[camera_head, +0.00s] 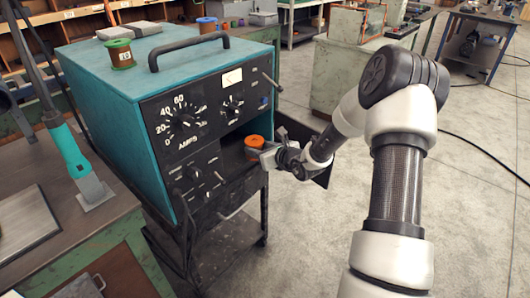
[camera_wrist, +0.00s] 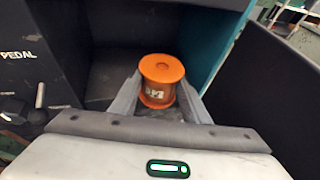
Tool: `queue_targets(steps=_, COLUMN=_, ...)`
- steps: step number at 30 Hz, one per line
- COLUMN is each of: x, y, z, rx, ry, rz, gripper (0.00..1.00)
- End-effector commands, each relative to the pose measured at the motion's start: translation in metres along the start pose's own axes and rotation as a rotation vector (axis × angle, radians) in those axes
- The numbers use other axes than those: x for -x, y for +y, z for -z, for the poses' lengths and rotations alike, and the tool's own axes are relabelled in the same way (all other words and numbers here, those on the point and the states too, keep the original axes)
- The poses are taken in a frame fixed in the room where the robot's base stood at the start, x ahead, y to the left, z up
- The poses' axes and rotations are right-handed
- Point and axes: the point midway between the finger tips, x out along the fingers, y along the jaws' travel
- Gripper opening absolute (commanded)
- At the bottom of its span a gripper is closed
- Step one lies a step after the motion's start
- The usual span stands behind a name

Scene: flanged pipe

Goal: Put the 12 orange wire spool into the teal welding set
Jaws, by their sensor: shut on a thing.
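The teal welding set (camera_head: 105,72) stands on a dark cart, with its dials facing me and a dark open compartment (camera_head: 232,150) at the lower right of its front. My gripper (camera_wrist: 157,98) is shut on an orange wire spool (camera_wrist: 161,70), with one finger at each side. The spool is upright at the compartment's opening; its label is partly visible but hard to read. The spool also shows in the head view (camera_head: 254,142), just in front of my gripper. I cannot tell whether its base touches the compartment floor (camera_wrist: 105,88).
A dark open door panel (camera_wrist: 285,80) is close on the right of the compartment. A workbench (camera_head: 110,225) with a teal-handled tool stands at left.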

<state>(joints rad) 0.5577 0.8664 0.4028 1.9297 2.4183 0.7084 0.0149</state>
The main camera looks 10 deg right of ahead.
Motion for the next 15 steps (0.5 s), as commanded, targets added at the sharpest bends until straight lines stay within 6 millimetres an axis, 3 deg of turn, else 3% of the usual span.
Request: queue_targets(steps=15, x=-0.046, y=0.012, z=-0.014, rx=0.002, ry=-0.007, rz=0.000, gripper=0.15)
